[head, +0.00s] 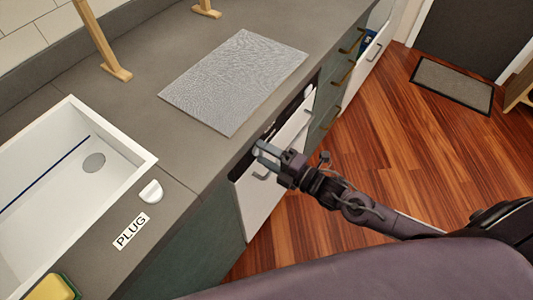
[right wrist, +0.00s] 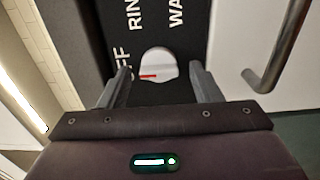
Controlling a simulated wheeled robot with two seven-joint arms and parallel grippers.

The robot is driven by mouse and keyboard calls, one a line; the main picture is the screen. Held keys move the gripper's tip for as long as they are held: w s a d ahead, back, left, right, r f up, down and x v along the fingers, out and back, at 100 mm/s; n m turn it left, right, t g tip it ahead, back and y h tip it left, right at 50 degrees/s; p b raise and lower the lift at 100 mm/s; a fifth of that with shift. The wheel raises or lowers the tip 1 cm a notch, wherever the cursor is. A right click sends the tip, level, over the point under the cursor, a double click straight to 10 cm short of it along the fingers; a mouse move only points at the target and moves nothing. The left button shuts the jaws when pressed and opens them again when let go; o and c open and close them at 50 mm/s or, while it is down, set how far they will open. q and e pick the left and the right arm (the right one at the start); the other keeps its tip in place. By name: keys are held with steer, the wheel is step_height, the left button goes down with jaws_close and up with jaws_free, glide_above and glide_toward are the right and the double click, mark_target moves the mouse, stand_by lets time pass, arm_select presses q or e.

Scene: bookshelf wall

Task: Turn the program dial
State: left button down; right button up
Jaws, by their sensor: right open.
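The program dial (right wrist: 158,64) is a white round knob on a black panel in the right wrist view. Its short red mark points left, toward lettering that reads "FF", partly cut off by a finger. Further lettering, "RIN" and "WA", runs off the top edge. My right gripper (right wrist: 160,78) is open, one finger on each side of the dial; I cannot tell whether either touches it. In the head view my right gripper (head: 265,152) is at the front of a white appliance (head: 258,208) under the counter, and hides the dial. My left gripper is out of view.
A bar handle (right wrist: 270,60) stands close right of the fingers. The counter (head: 190,150) overhangs the panel and holds a grey textured mat (head: 235,80), a white sink (head: 60,190) and a PLUG label (head: 131,231). A white door (head: 370,50) stands open further along.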

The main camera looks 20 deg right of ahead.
steer(key=shift+s+d, duration=0.1)
steer(key=v, duration=0.7)
steer(key=shift+s+d, duration=0.15)
steer(key=shift+s, duration=0.1)
steer(key=s+d+f+m+g+h, duration=0.1)
steer(key=d+f+m+h, duration=0.3)
steer(key=f, duration=0.5)
steer(key=s+d+f+m+g+h, duration=0.25)
steer(key=d+f+m, duration=0.25)
steer(key=f, duration=0.4)
steer(key=s+d+f+m+g+h, duration=0.1)
steer(key=d+f+m+h, duration=0.35)
steer(key=f, duration=0.55)
steer(key=s+a+f+m+g, duration=0.2)
steer(key=s+f, duration=0.3)
steer(key=s, duration=0.3)
steer(key=s+a+f+m+g+p, duration=0.1)
steer(key=s+a+f+m+g, duration=0.2)
steer(key=s+f, duration=0.3)
steer(key=s+a+f+m+g, duration=0.3)
steer(key=s+f+m, duration=0.2)
steer(key=s, duration=0.6)
steer(key=shift+a+f+g, duration=0.25)
steer(key=shift+f+g, duration=0.05)
steer(key=shift+g, duration=0.05)
